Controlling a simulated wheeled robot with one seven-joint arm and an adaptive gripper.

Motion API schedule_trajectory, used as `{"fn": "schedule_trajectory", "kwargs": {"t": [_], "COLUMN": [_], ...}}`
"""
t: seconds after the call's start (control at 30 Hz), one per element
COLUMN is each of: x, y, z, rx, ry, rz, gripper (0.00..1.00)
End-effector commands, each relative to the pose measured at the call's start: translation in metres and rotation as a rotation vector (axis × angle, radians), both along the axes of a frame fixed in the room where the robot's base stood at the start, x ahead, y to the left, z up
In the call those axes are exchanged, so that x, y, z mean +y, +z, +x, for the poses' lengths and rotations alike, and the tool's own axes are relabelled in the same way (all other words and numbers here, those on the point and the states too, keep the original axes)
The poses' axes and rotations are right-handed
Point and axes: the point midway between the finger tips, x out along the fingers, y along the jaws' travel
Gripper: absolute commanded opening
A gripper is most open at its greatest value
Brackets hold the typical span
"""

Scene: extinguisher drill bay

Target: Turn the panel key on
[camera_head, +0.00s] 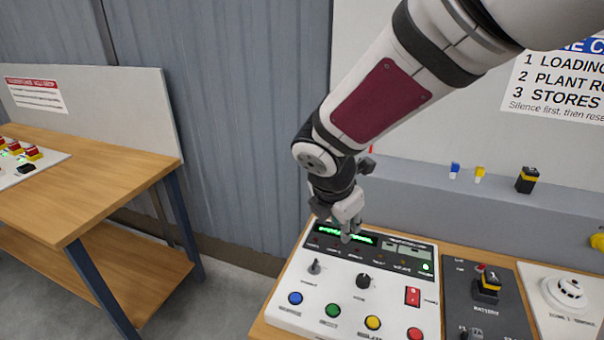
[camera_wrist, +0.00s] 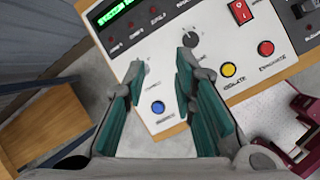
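The white control panel (camera_head: 290,318) lies on the bench below my arm. A small grey upright key-like switch (camera_head: 315,267) stands at its left, above the blue button (camera_head: 295,298); its label is too small to read. A black round knob (camera_head: 363,281) sits to its right and a red rocker switch (camera_head: 412,296) further right. My gripper (camera_head: 348,236) hangs above the panel's back part, near the lit green display (camera_head: 350,237). In the wrist view my gripper (camera_wrist: 162,70) is open and empty. Its left fingertip partly covers the key-like switch; the right finger hides the green button.
A yellow button (camera_head: 373,322) and a red button (camera_head: 415,334) line the panel's front. A dark battery box (camera_head: 490,285) and a smoke detector (camera_head: 567,292) stand to the right. A wooden bench (camera_head: 90,185) is at the left, with open floor between.

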Motion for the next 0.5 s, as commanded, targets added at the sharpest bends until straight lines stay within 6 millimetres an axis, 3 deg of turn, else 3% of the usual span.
{"fn": "schedule_trajectory", "kwargs": {"t": [0.1,0.2,0.33,0.5], "x": [0.032,0.051,0.064,0.065], "y": [-0.022,-0.036,-0.047,-0.061], "z": [0.004,0.008,0.009,0.014], "rx": [0.067,0.097,0.117,0.122], "ry": [0.263,0.416,0.523,0.549], "rz": [-0.066,-0.101,-0.122,-0.128], "gripper": [0.25,0.25,0.25,0.25]}}
